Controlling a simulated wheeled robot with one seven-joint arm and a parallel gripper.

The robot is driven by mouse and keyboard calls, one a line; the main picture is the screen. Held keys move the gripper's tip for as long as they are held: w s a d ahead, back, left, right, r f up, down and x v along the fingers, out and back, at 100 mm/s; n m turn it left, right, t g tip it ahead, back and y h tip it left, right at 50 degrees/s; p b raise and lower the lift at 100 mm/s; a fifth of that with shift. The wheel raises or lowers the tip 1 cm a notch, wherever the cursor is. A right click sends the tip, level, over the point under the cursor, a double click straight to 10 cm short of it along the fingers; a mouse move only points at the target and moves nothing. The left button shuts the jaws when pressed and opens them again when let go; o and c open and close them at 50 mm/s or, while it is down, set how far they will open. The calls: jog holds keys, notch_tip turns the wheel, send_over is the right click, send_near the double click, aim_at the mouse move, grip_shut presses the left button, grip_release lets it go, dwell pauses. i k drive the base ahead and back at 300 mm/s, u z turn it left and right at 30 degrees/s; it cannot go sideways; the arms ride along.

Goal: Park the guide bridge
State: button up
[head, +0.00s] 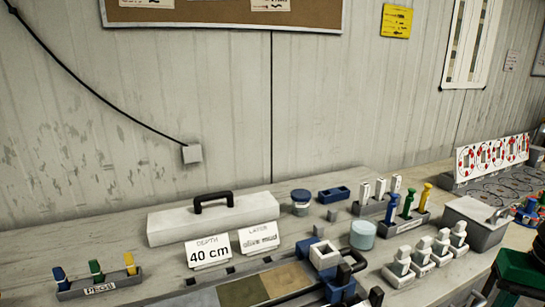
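A blue and white block with a square opening (325,256) sits over the rail at the far right end of the core tray. A black bent handle (352,262) stands beside it. This looks like the guide bridge, but I cannot tell for sure. The core tray (205,299) runs along the front of the bench and holds olive, tan and dark sections. A blue block with black parts (345,292) is cut by the bottom edge. I cannot make out my gripper in this view.
A long white cover with a black handle (213,216) lies behind the cards "40 cm" (208,253) and "olive mud" (260,237). A peg rack (99,288) stands at left. A teal jar (362,235), tool holder (404,222) and white stamps (421,252) crowd the right.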

aim_at(339, 282)
jog(key=z, duration=0.5)
jog(key=k, duration=1.15)
jog(key=z, duration=0.15)
jog(key=i, duration=0.65)
jog(key=u, duration=0.25)
